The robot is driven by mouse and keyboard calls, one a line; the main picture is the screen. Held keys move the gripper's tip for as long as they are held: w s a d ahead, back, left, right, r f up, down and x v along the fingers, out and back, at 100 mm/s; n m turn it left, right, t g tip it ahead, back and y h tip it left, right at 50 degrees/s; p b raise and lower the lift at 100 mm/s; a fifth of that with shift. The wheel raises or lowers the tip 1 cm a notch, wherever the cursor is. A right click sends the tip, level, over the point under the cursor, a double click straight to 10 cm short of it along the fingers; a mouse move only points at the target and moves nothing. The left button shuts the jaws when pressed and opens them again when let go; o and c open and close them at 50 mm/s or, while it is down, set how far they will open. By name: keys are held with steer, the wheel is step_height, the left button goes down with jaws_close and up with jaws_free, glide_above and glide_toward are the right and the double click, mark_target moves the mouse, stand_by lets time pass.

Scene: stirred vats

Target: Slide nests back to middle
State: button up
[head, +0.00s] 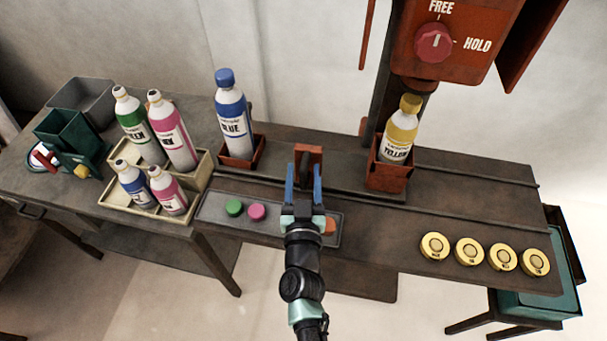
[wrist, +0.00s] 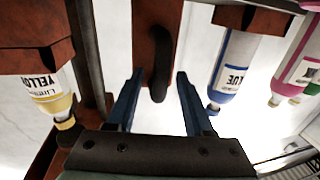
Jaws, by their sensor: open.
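A red-brown nest (head: 242,160) holds an upright blue-labelled bottle (head: 233,125) left of my gripper. Another nest (head: 386,178) holds an upright yellow-labelled bottle (head: 399,140) to the right, in front of the dark column. Between them stands a red-brown block with a dark upright handle (head: 306,160). My gripper (head: 303,175) is open, its blue fingers pointing at this handle. In the wrist view the handle (wrist: 160,65) shows between and beyond the fingertips (wrist: 159,78); I cannot tell whether they touch it. The wrist view shows the yellow bottle at left and the blue at right.
A grey tray (head: 212,208) with coloured discs lies under my arm. Several yellow round tins (head: 469,250) line the front right. A cream crate (head: 125,207) of bottles stands left. The rail between the nests looks clear beside the block.

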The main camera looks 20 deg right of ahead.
steer(key=shift+c, duration=0.3)
jaws_close()
stand_by(1.1)
